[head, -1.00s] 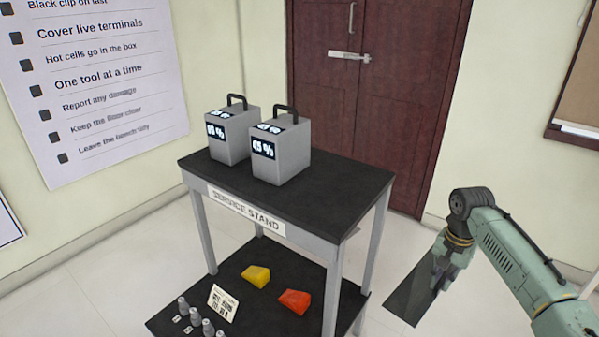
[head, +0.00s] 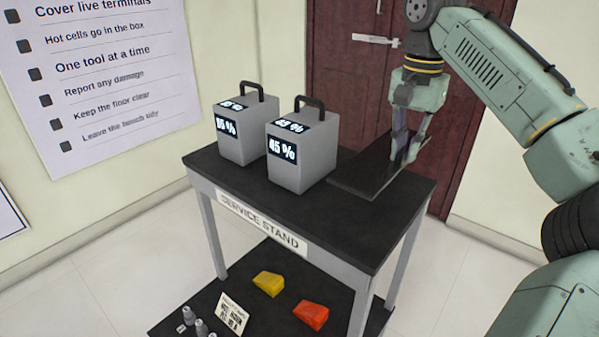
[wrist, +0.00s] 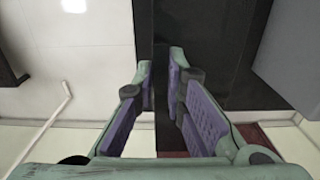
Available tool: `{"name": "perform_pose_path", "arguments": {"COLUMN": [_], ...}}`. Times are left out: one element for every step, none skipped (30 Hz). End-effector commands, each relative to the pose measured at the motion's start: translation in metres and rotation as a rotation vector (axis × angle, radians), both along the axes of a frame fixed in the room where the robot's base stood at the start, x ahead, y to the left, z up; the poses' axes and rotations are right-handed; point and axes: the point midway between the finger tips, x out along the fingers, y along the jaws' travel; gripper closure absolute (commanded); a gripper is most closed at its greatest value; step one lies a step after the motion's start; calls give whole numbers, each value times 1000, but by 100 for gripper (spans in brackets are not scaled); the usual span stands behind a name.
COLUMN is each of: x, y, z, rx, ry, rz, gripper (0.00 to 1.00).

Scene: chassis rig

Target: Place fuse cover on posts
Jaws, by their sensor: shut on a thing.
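My gripper (head: 407,150) is shut on a thin, dark, flat panel, which I take to be the fuse cover (head: 362,174). In the head view the panel is at the right end of the service stand's black top (head: 300,215), to the right of the grey boxes. I cannot tell whether it touches the top. In the wrist view the fingers (wrist: 162,88) pinch the dark panel (wrist: 162,135), seen nearly edge-on. I cannot make out any posts for the cover in these views.
Two grey handled boxes, the left one (head: 240,135) and the right one reading 45 % (head: 305,165), stand on the top. The lower shelf holds a yellow wedge (head: 269,283), a red wedge (head: 311,315), a small card (head: 232,315) and several grey pieces. The front of the top is clear.

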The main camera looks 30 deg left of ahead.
Motion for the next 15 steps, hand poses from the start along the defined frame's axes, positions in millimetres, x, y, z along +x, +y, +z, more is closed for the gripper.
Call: {"name": "perform_pose_path", "arguments": {"x": [0, 0, -1, -1, -1, -1, -1, -1, -1, 0, 0, -1, -1, -1, -1], "y": [0, 0, 0, 1, 1, 1, 1, 1, 0, 0, 0, 1, 1, 1, 1], "z": [-12, -13, -15, -15, -16, -16, -16, -17, -21, -26, -32, -40, -46, -51, -59], "rx": [1, 1, 1, 1, 1, 1, 1, 1, 1, 1, 1, 3, 4, 3, 4], "ry": [-2, -2, -2, -2, -2, -2, -2, -1, 0, 1, 2, 3, 2, 1, 2], "rz": [0, 1, 1, 1, 1, 1, 1, 2, 2, 2, 2, 4, 4, 4, 4], "gripper": [100, 100, 100, 100, 100, 100, 100, 100, 100, 100, 100, 100, 100, 100, 100]}}
